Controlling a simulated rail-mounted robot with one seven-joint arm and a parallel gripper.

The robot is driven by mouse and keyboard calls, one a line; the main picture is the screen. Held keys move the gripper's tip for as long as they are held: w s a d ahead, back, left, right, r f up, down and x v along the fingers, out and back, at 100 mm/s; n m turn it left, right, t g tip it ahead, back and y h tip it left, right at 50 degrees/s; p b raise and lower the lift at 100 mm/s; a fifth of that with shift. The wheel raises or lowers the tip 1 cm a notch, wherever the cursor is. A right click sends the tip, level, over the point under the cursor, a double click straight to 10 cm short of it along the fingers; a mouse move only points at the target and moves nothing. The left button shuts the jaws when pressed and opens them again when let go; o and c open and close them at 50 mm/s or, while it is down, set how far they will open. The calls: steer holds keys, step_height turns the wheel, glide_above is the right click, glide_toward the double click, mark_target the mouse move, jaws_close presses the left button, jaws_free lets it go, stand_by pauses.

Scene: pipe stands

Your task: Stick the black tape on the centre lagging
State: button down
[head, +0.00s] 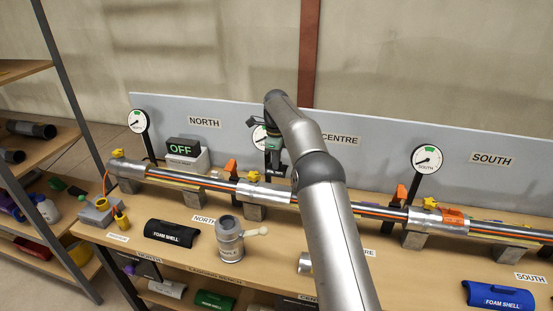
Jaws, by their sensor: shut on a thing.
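My arm rises across the middle and bends over toward the pipe. My gripper (274,152) hangs pointing down near the centre gauge (260,138), behind or just above the pipe. It is small in view and looks shut on a dark piece, which looks like the black tape (275,166); its shape is unclear. The centre stretch of the long pipe (283,194) shows metal with orange and dark stripes, and my arm covers part of it. I cannot make out a separate centre lagging. A silver cylinder (304,263) beside the CENTRE bench label is partly hidden by my arm.
On the bench are a black foam shell (172,233), a grey canister with a pale handle (230,240) and a blue foam shell (499,295). An OFF box (184,150) stands behind the pipe. Orange upright levers (399,196) rise by the pipe. Shelves (40,150) stand left.

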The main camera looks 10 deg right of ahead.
mark_target(276, 187)
steer(key=shift+f+b, duration=1.6)
steer(key=shift+f, duration=2.35)
steer(key=shift+f, duration=0.5)
steer(key=c, duration=1.4)
jaws_free()
steer(key=shift+c, duration=0.2)
step_height(276, 187, up, 12)
steer(key=shift+f+p, duration=0.25)
steer(key=shift+p, duration=0.15)
steer(key=shift+r, duration=0.25)
